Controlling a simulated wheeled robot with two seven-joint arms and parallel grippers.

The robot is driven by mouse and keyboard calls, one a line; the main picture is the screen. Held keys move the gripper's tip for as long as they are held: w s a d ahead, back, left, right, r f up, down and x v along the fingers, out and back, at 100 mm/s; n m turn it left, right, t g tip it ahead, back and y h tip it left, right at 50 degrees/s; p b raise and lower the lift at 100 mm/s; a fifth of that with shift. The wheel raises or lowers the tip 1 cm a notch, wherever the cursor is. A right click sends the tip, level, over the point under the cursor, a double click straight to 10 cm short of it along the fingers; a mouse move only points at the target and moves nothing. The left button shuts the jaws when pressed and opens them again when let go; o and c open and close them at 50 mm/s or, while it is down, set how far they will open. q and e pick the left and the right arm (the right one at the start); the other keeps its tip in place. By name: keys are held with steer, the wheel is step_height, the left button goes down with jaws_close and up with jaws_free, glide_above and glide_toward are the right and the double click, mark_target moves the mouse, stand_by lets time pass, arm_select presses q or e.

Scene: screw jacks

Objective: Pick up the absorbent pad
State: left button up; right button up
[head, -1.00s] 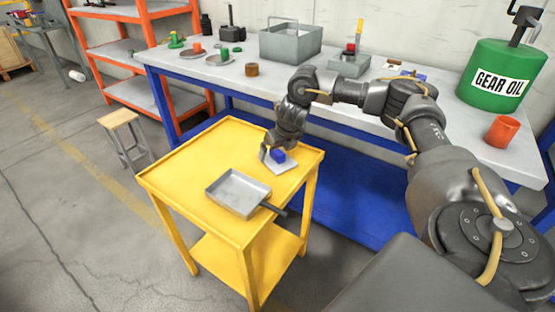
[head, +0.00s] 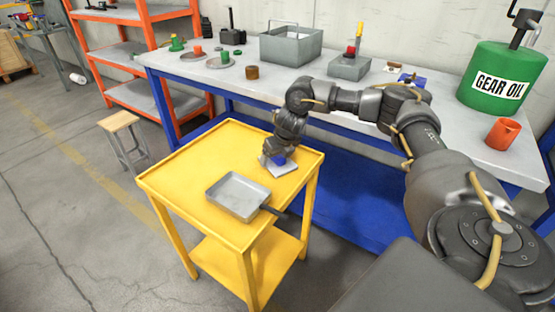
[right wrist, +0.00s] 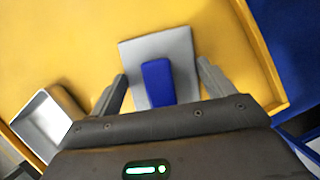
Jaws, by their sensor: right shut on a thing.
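The absorbent pad (head: 284,170) is a flat light-grey square with a blue block (right wrist: 157,83) on top. It lies at the back right of the yellow cart. In the right wrist view the grey pad (right wrist: 182,47) extends beyond my fingertips. My right gripper (head: 278,160) is down at the pad from above and hides part of it in the head view. In the right wrist view, its two fingers (right wrist: 161,83) stand on either side of the pad and blue block; it is shut on the pad. My left gripper is not in view.
A grey metal tray (head: 238,213) sits on the yellow cart (head: 180,180), front left of the pad.

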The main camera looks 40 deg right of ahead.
step_height(320, 180, up, 9)
steer(key=shift+r+p, duration=0.1)
steer(key=shift+p, duration=0.4)
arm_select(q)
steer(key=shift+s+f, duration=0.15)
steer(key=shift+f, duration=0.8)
arm_select(e)
steer(key=shift+r, duration=0.4)
